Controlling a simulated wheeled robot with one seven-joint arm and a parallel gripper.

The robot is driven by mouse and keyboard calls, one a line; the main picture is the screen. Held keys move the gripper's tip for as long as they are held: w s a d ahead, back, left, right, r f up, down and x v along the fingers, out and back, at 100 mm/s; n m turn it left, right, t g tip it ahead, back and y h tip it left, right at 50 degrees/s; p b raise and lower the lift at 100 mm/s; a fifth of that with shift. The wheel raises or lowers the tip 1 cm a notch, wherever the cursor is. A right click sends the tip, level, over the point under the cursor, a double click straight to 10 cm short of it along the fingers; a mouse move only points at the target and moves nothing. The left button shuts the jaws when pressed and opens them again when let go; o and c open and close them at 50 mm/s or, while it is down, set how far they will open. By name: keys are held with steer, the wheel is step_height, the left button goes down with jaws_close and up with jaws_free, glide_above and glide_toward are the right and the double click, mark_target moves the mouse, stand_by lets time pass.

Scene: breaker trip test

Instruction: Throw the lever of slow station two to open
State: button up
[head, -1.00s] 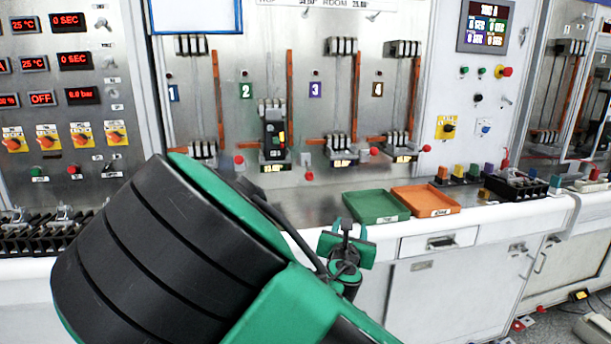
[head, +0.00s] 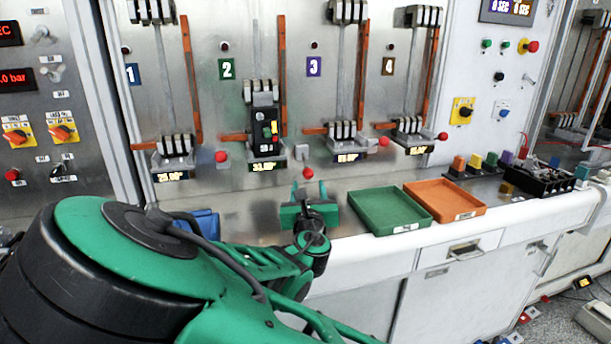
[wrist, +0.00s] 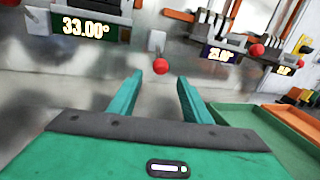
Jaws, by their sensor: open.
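Station two, marked by a green 2 plate (head: 227,68), holds a dark breaker module (head: 264,120) above a display (head: 264,166) reading 33.00°. Just right of that display is a small lever with a red ball knob (head: 308,173), pointing down from its pale plate (head: 302,152). My gripper (head: 308,191) is open and empty, below and in front of this knob. In the wrist view the red knob (wrist: 160,66) appears centred between and just beyond the fingertips (wrist: 159,82). The exact depth gap is unclear.
Similar red knobs belong to station one (head: 221,157), station three (head: 383,141) and station four (head: 443,136). A green tray (head: 390,222) and an orange tray (head: 445,212) lie on the counter at right. A blue object (head: 205,222) is partly behind my arm.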

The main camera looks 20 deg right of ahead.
mark_target(308, 177)
steer(key=x, duration=0.9)
steer(key=shift+d, duration=0.1)
jaws_close()
